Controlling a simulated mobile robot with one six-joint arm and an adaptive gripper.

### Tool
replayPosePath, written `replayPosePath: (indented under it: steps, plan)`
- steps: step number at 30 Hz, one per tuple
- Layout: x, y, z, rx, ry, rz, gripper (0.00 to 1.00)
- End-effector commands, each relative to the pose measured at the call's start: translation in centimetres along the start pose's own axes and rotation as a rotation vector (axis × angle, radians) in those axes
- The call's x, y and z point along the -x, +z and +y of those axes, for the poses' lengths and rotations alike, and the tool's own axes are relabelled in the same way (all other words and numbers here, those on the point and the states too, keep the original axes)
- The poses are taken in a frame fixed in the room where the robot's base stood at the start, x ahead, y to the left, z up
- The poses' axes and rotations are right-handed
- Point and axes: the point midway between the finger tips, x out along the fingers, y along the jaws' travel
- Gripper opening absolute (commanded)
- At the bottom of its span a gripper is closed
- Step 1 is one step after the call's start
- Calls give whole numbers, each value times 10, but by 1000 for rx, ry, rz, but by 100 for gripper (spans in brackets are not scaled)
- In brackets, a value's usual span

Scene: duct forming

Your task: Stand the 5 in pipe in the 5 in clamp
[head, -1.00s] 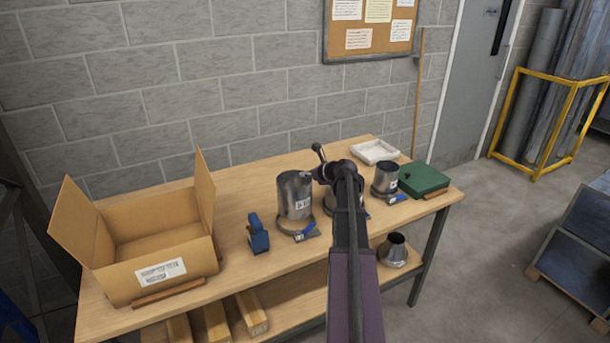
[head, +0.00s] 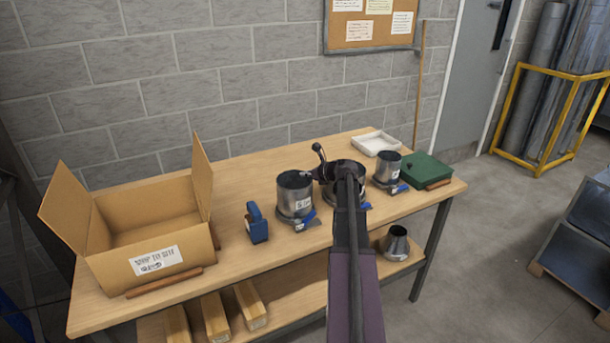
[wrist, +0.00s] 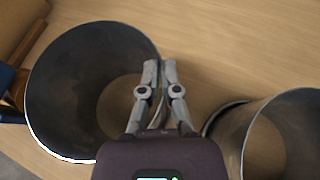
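The left pipe (head: 293,191), a wide grey metal cylinder with a white label, stands upright at the left clamp (head: 297,219). The label is too small to read, so I cannot confirm the size. My gripper (head: 316,173) is at the right side of the pipe's rim. In the wrist view my gripper (wrist: 159,66) is shut on the right wall of the pipe (wrist: 75,95). The contact of the pipe's bottom with the clamp is hidden.
A middle pipe (head: 357,190), partly behind my arm, and a smaller right pipe (head: 386,170) stand in clamps to the right. A blue tool (head: 257,224) and an open cardboard box (head: 160,262) are left. A green case (head: 428,171) and white tray (head: 375,142) lie at right.

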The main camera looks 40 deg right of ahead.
Motion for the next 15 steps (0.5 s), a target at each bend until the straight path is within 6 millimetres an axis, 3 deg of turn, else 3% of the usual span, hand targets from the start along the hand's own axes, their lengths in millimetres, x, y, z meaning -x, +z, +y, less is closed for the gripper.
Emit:
replayPosePath:
  steps: [15]
  plan:
    - [-5, -11, 0, -1, 0, -1, 0]
